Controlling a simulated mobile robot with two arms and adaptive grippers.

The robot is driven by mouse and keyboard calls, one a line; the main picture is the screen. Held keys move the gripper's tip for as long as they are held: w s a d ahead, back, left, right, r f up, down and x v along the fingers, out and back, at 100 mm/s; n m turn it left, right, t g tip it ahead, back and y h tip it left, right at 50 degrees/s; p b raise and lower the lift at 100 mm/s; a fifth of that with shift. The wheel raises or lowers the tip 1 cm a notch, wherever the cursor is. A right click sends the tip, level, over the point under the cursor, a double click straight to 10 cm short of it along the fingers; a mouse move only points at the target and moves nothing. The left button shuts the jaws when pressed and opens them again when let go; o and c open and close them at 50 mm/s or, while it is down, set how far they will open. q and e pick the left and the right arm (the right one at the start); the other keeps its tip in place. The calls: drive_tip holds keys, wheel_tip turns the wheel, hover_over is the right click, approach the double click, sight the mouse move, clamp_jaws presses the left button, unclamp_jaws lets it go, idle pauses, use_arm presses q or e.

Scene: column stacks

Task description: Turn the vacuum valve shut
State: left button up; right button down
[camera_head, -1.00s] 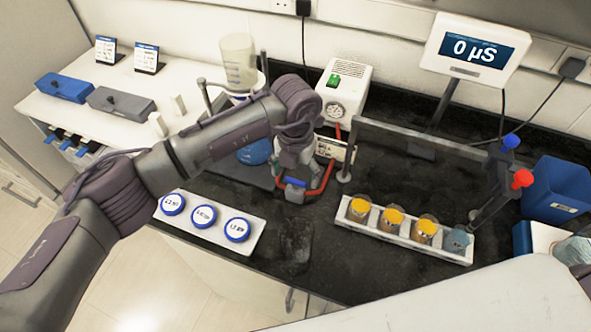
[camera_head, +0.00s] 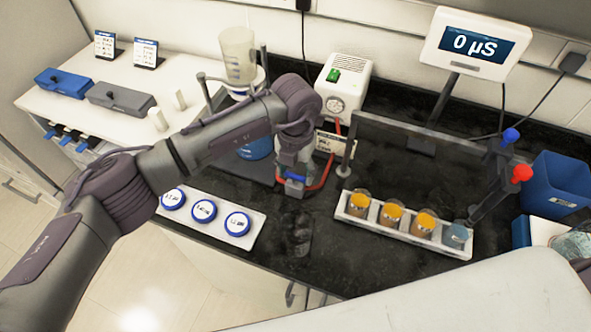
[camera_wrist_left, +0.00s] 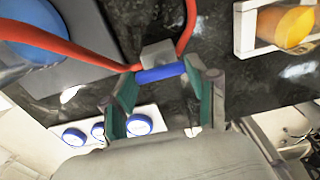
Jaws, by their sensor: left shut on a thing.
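The vacuum valve is a small grey block (camera_wrist_left: 158,52) with a blue handle (camera_wrist_left: 160,74), joined to red tubing on both sides. In the head view the blue handle (camera_head: 295,178) shows low on the dark bench, below my left wrist. My left gripper (camera_wrist_left: 162,82) has its green-padded fingers on either side of the handle and is shut on it. In the head view my left gripper (camera_head: 292,160) is partly hidden by its own wrist. The handle lies crosswise between the fingers. My right gripper is not in view.
A white pump (camera_head: 343,85) with a gauge stands behind the valve. A white rack (camera_head: 405,235) of amber jars is to the right, and a tray (camera_head: 247,240) with blue-lidded jars to the left front. A metal frame (camera_head: 430,136) stands behind the rack.

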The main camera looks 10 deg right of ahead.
use_arm(q)
drive_tip(key=m+b, duration=0.3)
drive_tip(key=b, duration=0.1)
drive_tip(key=m+b, duration=0.3)
drive_tip(key=b, duration=0.2)
drive_tip(key=m+b, duration=0.4)
drive_tip(key=b, duration=0.1)
drive_tip(key=shift+f, duration=0.25)
drive_tip(key=m+b, duration=0.3)
drive_tip(key=shift+r+m, duration=0.15)
drive_tip(key=shift+m, duration=0.15)
drive_tip(key=shift+r+m+b, duration=0.1)
drive_tip(key=shift+m+b, duration=0.8)
drive_tip(key=shift+m, duration=1.1)
drive_tip(key=o, duration=1.2)
drive_tip(key=shift+c, duration=0.2)
